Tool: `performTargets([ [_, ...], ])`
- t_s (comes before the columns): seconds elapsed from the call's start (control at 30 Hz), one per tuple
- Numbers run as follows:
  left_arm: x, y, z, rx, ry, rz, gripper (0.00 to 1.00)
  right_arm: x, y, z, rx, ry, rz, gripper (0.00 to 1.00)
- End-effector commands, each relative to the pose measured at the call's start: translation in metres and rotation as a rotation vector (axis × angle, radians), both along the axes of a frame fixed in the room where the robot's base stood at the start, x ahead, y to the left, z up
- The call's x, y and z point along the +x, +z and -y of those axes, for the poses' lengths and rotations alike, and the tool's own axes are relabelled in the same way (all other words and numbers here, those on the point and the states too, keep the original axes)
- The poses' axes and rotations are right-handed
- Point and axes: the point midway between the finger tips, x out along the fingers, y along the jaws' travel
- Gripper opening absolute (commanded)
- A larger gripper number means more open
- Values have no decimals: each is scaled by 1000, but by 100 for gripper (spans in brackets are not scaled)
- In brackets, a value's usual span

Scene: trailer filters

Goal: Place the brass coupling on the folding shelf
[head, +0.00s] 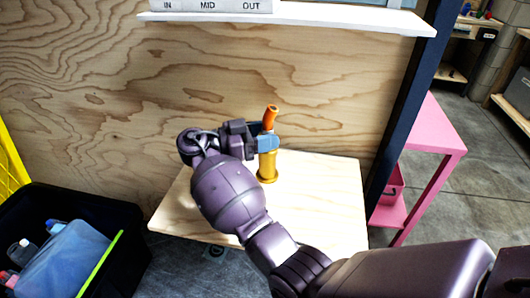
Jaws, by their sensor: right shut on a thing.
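The brass coupling (267,166) is a golden upright cylinder with a wider foot. My right gripper (266,143) comes in from the left side of it, shut on it, with blue fingertips around its upper part. An orange piece (271,117) sticks up above the fingertips, slightly tilted; I cannot tell whether it is part of the coupling. The folding shelf (325,190) is a pale wooden board against the plywood wall. The coupling's foot appears over the shelf's back middle, at or very near its surface; contact is not certain. My left gripper is not in view.
A white ledge (330,17) with an IN/MID/OUT label strip (208,6) runs above. A black bin (115,265) with bottles and a blue item stands at the lower left. A pink table (437,130) stands right of a dark post (408,105). The shelf's right part is clear.

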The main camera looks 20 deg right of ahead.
Motion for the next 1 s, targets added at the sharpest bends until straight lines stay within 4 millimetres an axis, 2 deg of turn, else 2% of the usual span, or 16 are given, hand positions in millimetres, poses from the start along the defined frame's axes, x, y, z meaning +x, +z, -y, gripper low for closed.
performTargets([
  [0.2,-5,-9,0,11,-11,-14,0,0,-38,0,0,0,-12,0],
  [0.3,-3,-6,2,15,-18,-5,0,0,-51,0,0,0,-9,0],
  [0.5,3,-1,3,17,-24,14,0,0,-52,0,0,0,-1,0],
  [0.73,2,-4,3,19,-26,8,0,0,-55,0,0,0,-3,0],
  [0.77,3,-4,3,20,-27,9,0,0,-56,0,0,0,-4,48],
  [0.9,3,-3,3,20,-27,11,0,0,-54,0,0,0,-3,69],
  [1.0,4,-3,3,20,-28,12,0,0,-54,0,0,0,-3,72],
])
